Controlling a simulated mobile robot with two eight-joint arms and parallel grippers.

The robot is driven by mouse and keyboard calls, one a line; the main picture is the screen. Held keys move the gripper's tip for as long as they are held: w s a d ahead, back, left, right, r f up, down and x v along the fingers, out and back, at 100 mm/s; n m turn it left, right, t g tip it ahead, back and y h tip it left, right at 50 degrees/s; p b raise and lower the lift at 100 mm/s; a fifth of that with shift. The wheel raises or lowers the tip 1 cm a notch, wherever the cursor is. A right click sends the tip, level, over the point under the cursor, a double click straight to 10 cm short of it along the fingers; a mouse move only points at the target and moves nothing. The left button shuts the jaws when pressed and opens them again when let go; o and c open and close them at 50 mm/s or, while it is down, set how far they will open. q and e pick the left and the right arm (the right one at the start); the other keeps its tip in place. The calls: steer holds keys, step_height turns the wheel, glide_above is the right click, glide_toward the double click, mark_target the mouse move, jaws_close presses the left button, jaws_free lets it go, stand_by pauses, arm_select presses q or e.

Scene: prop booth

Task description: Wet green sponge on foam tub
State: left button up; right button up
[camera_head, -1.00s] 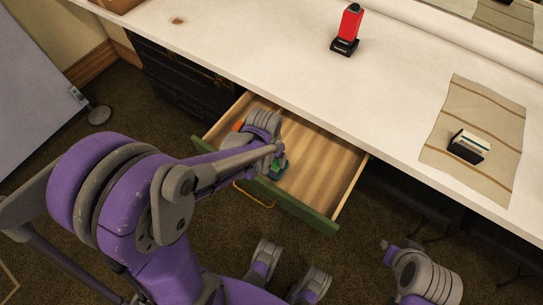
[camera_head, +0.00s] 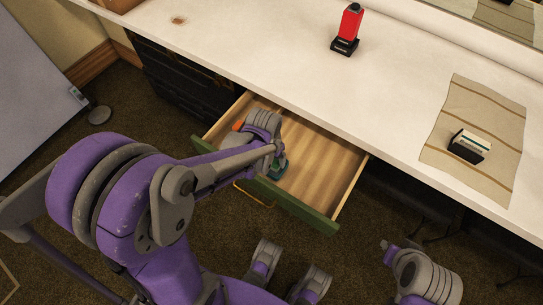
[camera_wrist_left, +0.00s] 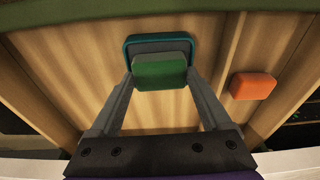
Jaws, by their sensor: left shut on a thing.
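My left gripper (camera_wrist_left: 161,78) is shut on the green sponge (camera_wrist_left: 160,75), with one finger on each side of it. The teal-rimmed foam tub (camera_wrist_left: 130,46) lies in the drawer, just beyond the sponge in the left wrist view, and the sponge overlaps its near part. I cannot tell whether the sponge touches the tub. In the head view the tub's teal edge (camera_head: 279,169) shows beside my left wrist, which hides most of the sponge and the fingers.
An open wooden drawer (camera_head: 325,165) with a green front holds these things; its right half is clear. An orange block (camera_wrist_left: 252,86) lies in it, apart from the tub.

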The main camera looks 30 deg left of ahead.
mark_target(272, 159)
arm_select(q)
steer(key=shift+r+p, duration=2.75)
steer(key=shift+r, duration=0.8)
steer(key=shift+w, duration=0.1)
